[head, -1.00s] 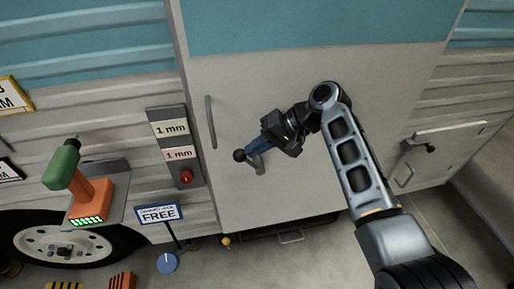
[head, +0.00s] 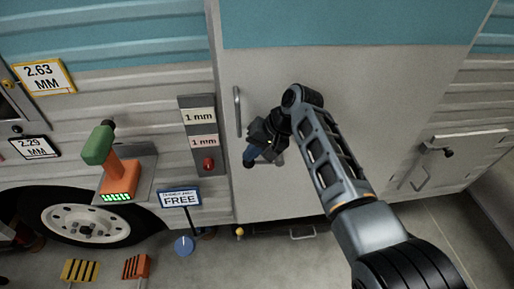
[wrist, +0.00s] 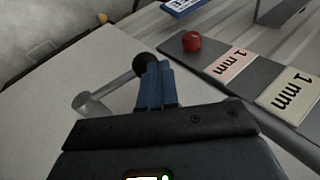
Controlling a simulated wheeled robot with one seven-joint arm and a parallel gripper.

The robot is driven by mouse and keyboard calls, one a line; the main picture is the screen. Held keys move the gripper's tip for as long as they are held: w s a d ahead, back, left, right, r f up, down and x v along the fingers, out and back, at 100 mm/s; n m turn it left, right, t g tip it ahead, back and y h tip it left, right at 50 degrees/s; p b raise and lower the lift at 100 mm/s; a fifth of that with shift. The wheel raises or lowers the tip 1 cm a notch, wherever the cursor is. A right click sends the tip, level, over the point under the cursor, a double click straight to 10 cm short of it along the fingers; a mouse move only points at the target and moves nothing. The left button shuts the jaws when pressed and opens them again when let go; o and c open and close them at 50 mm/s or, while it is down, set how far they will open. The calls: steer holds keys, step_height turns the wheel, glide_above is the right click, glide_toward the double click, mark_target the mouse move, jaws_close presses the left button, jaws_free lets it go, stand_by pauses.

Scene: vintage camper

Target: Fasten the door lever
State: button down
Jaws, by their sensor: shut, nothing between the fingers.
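The door lever is a grey bar with a black ball knob. In the wrist view the ball (wrist: 147,65) is at the upper left end of my fingers, and the bar (wrist: 112,88) slopes down left to its round pivot on the pale door. In the head view only a bit of the lever (head: 281,159) shows beside my gripper; the ball is hidden. My gripper (head: 249,158) is shut and empty, its blue fingers pointing down-left in front of the door (head: 350,90). In the wrist view the fingertips (wrist: 156,66) overlap the ball's right side; contact cannot be told.
A fixed door handle (head: 238,111) is just left of my gripper. A panel with "1 mm" labels and a red button (head: 208,164) is further left. An orange-green tool (head: 118,172) stands on a shelf. A second lever (head: 447,152) is on a hatch at right.

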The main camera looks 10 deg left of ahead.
steer(key=shift+s+a+f, duration=0.1)
steer(key=shift+a+f, duration=0.25)
steer(key=shift+f, duration=0.35)
steer(key=v, duration=0.8)
steer(key=shift+a, duration=0.1)
stand_by(0.5)
